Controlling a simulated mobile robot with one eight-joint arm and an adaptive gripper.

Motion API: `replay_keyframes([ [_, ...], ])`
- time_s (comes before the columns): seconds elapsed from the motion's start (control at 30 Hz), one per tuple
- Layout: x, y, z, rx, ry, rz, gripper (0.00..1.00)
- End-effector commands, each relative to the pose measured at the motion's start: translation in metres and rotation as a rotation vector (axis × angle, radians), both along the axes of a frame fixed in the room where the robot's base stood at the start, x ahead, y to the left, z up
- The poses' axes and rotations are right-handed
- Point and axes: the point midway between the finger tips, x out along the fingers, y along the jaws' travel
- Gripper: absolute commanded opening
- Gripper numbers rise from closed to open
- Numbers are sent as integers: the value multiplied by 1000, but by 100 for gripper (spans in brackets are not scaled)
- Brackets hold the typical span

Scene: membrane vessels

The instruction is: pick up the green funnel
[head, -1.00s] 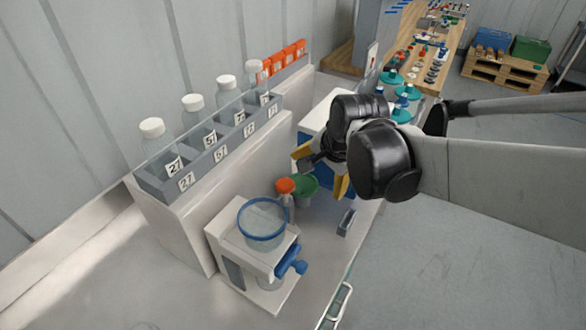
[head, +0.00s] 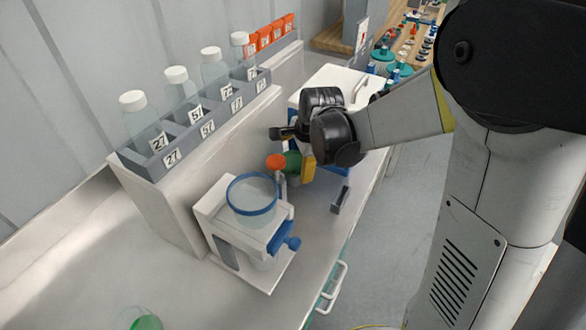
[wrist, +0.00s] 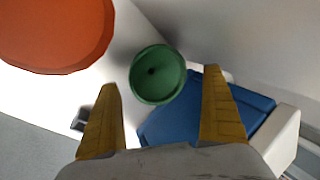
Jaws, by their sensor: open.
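The green funnel (head: 293,161) is on the counter behind the white stand, partly hidden by my gripper and an orange knob. In the wrist view, the funnel (wrist: 157,75) shows its round open mouth with a dark hole inside, just beyond and between my fingertips. My gripper (head: 305,165) is above the counter close to the funnel. In the wrist view, my gripper (wrist: 161,82) has its two yellow fingers wide apart with nothing between them. I cannot tell the exact gap to the funnel.
The orange knob (head: 275,162) stands close left of the funnel; it looms large in the wrist view (wrist: 55,32). A white stand with a blue-rimmed vessel (head: 252,195) is in front. A grey rack (head: 190,135) holds several bottles. A blue surface (wrist: 205,105) lies beyond the fingers.

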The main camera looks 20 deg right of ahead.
Motion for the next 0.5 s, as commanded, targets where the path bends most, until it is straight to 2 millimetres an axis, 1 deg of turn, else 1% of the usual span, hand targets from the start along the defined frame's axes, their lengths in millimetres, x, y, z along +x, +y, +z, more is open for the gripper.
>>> replay_keyframes([
  [0.03, 5, 1, -12, 0, 0, 0, 96],
  [0.1, 10, 2, -23, 0, 0, 0, 96],
  [0.2, 15, 3, -32, 0, 0, 0, 96],
  [0.43, 16, 3, -31, 0, 0, 0, 96],
  [0.47, 16, 3, -31, 0, 0, 0, 87],
  [0.5, 16, 3, -31, 0, 0, 0, 75],
])
